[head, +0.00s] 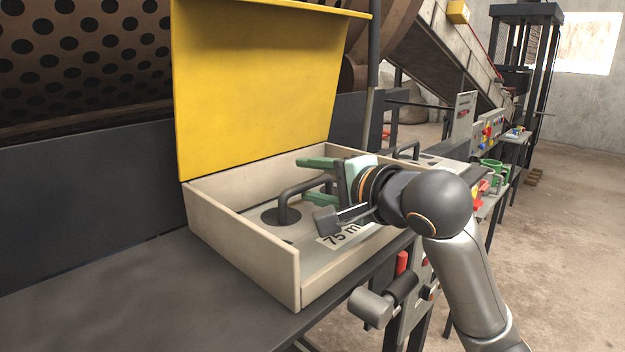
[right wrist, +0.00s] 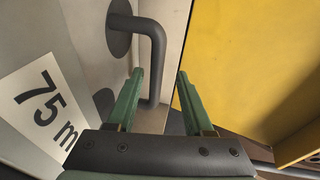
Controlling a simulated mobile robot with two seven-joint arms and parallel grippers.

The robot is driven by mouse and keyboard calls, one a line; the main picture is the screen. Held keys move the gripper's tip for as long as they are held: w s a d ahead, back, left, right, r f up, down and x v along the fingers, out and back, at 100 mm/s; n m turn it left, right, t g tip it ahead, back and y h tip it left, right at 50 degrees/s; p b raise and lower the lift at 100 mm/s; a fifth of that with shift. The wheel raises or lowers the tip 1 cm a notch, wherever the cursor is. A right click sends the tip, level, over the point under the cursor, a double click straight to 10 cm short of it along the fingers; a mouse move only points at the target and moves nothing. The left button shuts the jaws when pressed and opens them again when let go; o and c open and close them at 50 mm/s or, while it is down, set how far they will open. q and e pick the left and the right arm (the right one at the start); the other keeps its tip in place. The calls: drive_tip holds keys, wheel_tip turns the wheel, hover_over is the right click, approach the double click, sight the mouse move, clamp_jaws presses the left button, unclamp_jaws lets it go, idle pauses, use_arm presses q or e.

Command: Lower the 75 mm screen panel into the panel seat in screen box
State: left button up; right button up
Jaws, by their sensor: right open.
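The 75 mm screen panel (head: 303,228) lies inside the pale screen box (head: 243,238), its "75 m" label near the front side. A dark bar handle (head: 283,203) stands up from its round base. The panel seat is hidden under it, and I cannot tell whether the panel sits fully down. My right gripper (head: 308,180) is open, with its green fingers on either side of the handle. In the right wrist view the handle (right wrist: 156,52) runs between the open fingers (right wrist: 160,76), and the panel face (right wrist: 84,50) is at the left. My left gripper is not in view.
The box's yellow lid (head: 260,80) stands open behind it. The dark bench (head: 120,290) is clear at the left. Another dark handle (head: 406,147) is right of the box. A grey cylinder (head: 370,304) and red part (head: 401,262) lie below the front edge.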

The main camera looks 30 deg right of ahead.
drive_tip(key=shift+f, duration=0.1)
drive_tip(key=v, duration=0.7)
drive_tip(key=b+v, duration=0.3)
drive_tip(key=v, duration=0.1)
drive_tip(key=shift+s+d, duration=0.1)
drive_tip(key=shift+s, duration=0.05)
drive_tip(key=shift+s+b, duration=0.4)
drive_tip(key=shift+s, duration=0.05)
drive_tip(key=shift+s+d+r, duration=0.1)
drive_tip(key=shift+s+r, duration=0.05)
drive_tip(key=shift+r, duration=0.1)
